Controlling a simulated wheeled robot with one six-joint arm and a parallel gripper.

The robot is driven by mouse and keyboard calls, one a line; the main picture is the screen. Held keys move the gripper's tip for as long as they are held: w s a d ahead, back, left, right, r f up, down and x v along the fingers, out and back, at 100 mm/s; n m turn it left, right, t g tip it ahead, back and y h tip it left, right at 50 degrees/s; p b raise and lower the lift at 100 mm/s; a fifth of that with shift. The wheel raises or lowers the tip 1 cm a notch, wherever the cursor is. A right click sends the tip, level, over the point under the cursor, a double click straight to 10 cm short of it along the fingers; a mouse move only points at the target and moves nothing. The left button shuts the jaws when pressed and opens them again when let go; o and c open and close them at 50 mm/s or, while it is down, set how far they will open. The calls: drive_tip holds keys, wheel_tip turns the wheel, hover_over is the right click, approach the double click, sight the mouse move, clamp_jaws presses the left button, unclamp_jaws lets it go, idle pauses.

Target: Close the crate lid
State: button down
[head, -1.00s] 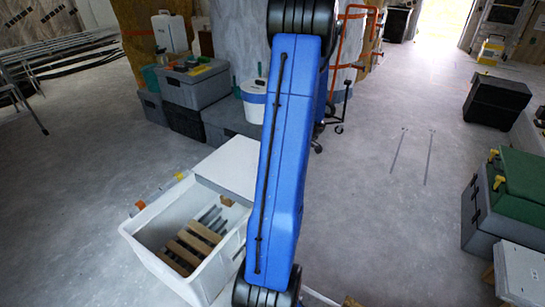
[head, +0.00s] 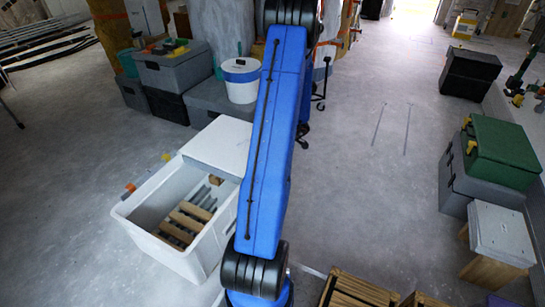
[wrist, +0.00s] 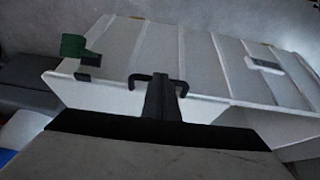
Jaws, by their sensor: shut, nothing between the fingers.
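The white crate (head: 150,246) stands on the floor left of my arm in the head view, with its inside partly showing. Its pale lid panel (head: 222,143) is at the crate's far end and leaves the near part uncovered; its exact tilt is hard to tell. In the wrist view a white ribbed panel (wrist: 205,62), apparently part of the crate or lid, carries a dark bracket-shaped handle. My gripper (wrist: 160,88) is shut and empty, its fingertips at or just in front of that handle; contact cannot be told. The head view does not show the gripper.
Wooden slats (head: 187,222) and grey bars lie in the crate. Grey bins (head: 173,75) and a white bucket (head: 241,80) stand behind it. A green-lidded case (head: 502,152) and a grey-topped wooden box (head: 500,235) stand at right. Floor between is clear.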

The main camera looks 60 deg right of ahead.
drive_tip(key=shift+s+a+f, duration=0.2)
drive_tip(key=shift+f, duration=0.3)
drive_tip(key=shift+s+a+f, duration=0.15)
drive_tip(key=shift+f, duration=0.35)
drive_tip(key=shift+r, duration=0.1)
drive_tip(key=w+v, duration=0.1)
drive_tip(key=v, duration=1.7)
drive_tip(key=shift+d+r, duration=0.35)
drive_tip(key=shift+r, duration=0.25)
drive_tip(key=shift+s, duration=0.1)
